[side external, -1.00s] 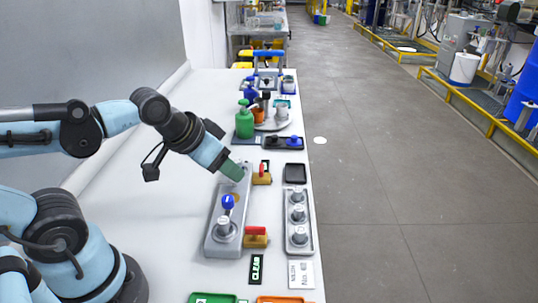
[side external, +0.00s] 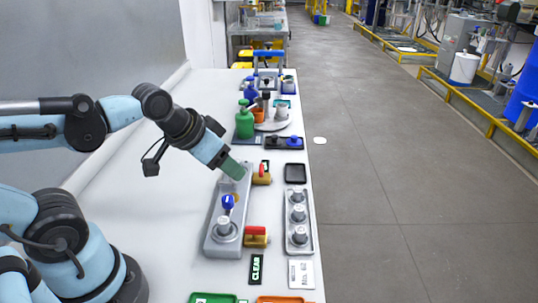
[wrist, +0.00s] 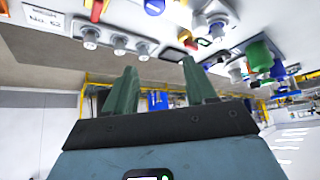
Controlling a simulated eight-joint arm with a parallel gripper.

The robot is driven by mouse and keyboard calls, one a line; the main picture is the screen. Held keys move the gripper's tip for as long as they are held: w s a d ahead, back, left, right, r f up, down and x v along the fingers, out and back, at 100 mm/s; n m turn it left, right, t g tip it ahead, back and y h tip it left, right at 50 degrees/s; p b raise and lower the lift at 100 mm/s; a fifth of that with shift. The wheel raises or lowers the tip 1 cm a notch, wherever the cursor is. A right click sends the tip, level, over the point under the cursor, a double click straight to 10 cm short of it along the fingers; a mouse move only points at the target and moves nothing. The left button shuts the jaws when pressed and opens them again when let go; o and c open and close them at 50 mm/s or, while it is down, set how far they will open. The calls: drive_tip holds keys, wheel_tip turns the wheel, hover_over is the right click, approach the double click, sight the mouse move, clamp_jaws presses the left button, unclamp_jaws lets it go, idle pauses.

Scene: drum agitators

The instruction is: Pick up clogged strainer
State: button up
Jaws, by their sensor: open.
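A long grey fixture (side external: 212,240) lies along the table in the side view. A grey capped strainer (side external: 224,230) stands upright at its near end, beside a blue-handled valve (side external: 228,203). My gripper (side external: 235,171), with green fingers, points down at the fixture's far end and hides much of it. Its open, empty fingers also show in the wrist view (wrist: 160,85). A grey capped part (wrist: 217,26) shows beyond the right finger there. Three more grey capped strainers (side external: 298,214) stand in a tray (side external: 310,246) to the right. I cannot tell which strainer is clogged.
Two red-handled brass valves, one far (side external: 262,173) and one near (side external: 256,237), sit right of the fixture. An empty black tray (side external: 295,173), a CLEAR sign (side external: 256,269) and a green bottle (side external: 244,121) stand nearby. The table left of the fixture is clear.

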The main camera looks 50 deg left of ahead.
drive_tip(key=w+a+r+m+g+h, duration=0.1)
drive_tip(key=w+a+m, duration=0.2)
drive_tip(key=a, duration=0.4)
drive_tip(key=w+a+r+m+g+h, duration=0.1)
drive_tip(key=w+a+m+g, duration=0.15)
drive_tip(key=a, duration=0.45)
drive_tip(key=shift+t, duration=0.35)
drive_tip(key=shift+w+x, duration=0.1)
drive_tip(key=shift+x, duration=3.1)
drive_tip(key=shift+w+x, duration=0.15)
drive_tip(key=shift+x, duration=3.05)
drive_tip(key=shift+d+r, duration=0.1)
drive_tip(key=shift+c, duration=0.5)
clamp_jaws()
